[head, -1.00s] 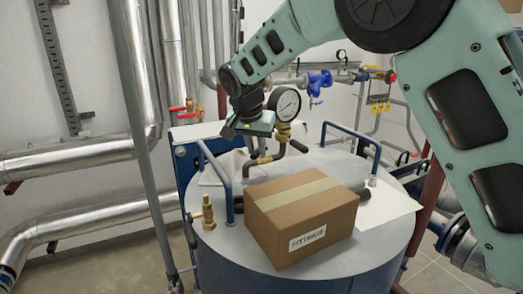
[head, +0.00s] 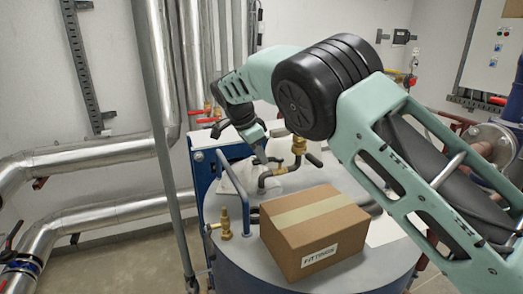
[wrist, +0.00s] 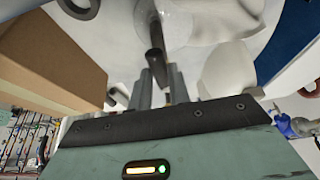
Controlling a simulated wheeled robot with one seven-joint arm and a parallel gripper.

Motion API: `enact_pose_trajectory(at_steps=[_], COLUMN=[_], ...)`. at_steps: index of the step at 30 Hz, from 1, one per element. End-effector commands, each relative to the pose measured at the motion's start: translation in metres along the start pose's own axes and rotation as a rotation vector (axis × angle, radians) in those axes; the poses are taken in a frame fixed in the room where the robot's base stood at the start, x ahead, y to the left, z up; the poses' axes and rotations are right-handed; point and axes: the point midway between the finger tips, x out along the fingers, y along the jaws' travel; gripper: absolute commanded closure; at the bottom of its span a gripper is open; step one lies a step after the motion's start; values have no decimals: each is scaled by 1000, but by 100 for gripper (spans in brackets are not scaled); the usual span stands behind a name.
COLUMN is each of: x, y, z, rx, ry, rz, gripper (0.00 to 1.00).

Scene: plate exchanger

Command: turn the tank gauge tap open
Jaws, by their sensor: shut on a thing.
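My gripper (head: 266,158) points down just left of the tap. In the wrist view my gripper (wrist: 156,88) has its fingers close together at a dark bar (wrist: 156,42). It is shut on this bar, which looks like a part of the tap's handle. The exact contact is small and partly hidden.
A cardboard box (head: 314,228) marked FITTINGS stands on the tank's front. It fills the left of the wrist view (wrist: 45,60). A white cloth (head: 236,178) lies left of the gripper. A small brass valve (head: 225,224) and blue rails stand near the left rim.

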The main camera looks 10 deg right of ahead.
Motion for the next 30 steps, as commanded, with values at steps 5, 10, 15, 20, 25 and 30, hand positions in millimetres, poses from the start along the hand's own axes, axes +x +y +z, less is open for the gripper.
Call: enact_pose_trajectory(at_steps=[5,10,15,20,25,30], x=[-2,-1,-1,-1,0,-1], y=[-3,-3,-3,-3,-3,-3], z=[-1,0,-1,-1,-1,0], rx=[31,40,41,40,39,38], ry=[-1,-1,-1,-1,-1,-1], rz=[10,13,13,13,14,14], gripper=[100,100,100,68,59,59])
